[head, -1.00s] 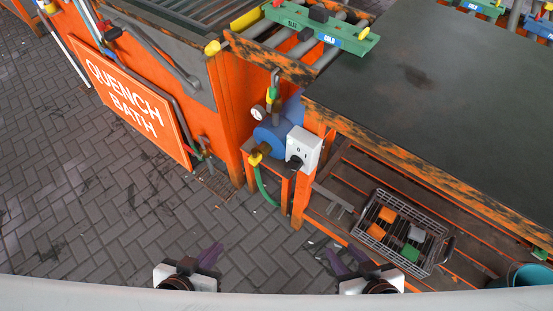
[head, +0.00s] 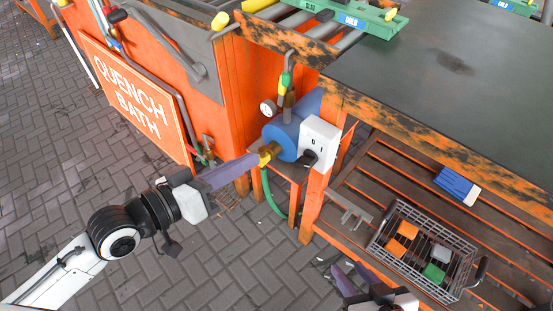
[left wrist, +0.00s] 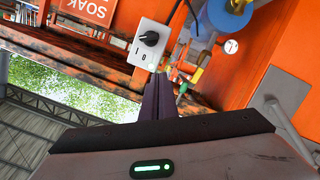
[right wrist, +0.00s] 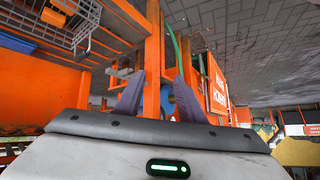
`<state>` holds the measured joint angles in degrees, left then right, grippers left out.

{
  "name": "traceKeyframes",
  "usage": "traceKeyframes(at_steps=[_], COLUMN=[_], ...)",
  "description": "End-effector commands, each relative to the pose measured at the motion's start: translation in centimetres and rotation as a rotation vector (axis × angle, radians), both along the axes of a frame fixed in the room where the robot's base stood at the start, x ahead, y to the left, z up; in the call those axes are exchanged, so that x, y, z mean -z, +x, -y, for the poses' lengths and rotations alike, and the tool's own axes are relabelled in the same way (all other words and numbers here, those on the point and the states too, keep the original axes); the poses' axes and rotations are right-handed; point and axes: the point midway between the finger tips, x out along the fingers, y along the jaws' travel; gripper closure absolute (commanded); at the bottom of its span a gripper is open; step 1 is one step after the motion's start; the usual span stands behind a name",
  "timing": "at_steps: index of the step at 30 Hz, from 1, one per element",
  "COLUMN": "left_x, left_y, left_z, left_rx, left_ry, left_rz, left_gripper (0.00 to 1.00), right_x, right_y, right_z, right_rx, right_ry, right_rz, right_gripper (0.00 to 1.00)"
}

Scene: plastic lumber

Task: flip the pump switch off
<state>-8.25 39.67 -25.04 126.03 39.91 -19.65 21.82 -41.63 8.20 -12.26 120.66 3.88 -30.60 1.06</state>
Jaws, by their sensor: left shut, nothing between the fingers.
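The pump switch is a black rotary knob (head: 309,158) on a white box (head: 322,134), beside the blue pump (head: 281,134). In the left wrist view the knob (left wrist: 149,38) and its white box (left wrist: 146,57) lie just beyond my fingertips, with marks like 0 and I on the box. Which mark the knob points to is unclear. My left gripper (head: 256,160) is shut and empty, left of the box near the yellow-brass fitting, seemingly apart from the knob. My right gripper (head: 350,272) is open and empty, low by the bench's front; its parted fingers (right wrist: 158,92) show in the right wrist view.
A pressure gauge (head: 267,108) and a green hose (head: 270,193) are by the pump. An orange post (head: 318,190) stands below the box. A wire basket (head: 408,271) with colored blocks and a blue object (head: 456,185) are on the slatted shelf. Paved floor at left is open.

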Motion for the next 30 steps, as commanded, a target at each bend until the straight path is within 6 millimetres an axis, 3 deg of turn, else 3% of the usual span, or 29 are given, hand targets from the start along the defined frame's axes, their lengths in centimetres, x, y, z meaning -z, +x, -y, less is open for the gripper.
traceKeyframes(at_steps=[5, 16, 21, 30], left_x=[0.4, 2.1, 4.6, 5.6], left_y=[1.6, 7.2, 6.2, 5.8], left_z=[1.5, 6.8, 7.6, 8.1], left_rx=[0.000, 0.000, -0.001, -0.001], left_ry=[-0.005, -0.002, 0.000, 0.001], left_rz=[0.004, 0.003, -0.002, 0.001], left_gripper=[1.00, 1.00, 1.00, 1.00], right_x=[0.4, 0.8, 1.3, 0.7], right_y=[0.0, 0.1, 0.0, 0.3], right_z=[0.0, -0.2, -0.3, -0.4], right_rx=[0.001, 0.011, 0.016, 0.020], right_ry=[0.002, 0.022, 0.030, 0.041], right_rz=[0.000, 0.015, 0.016, 0.029], right_gripper=[0.64, 0.64, 0.64, 0.64])
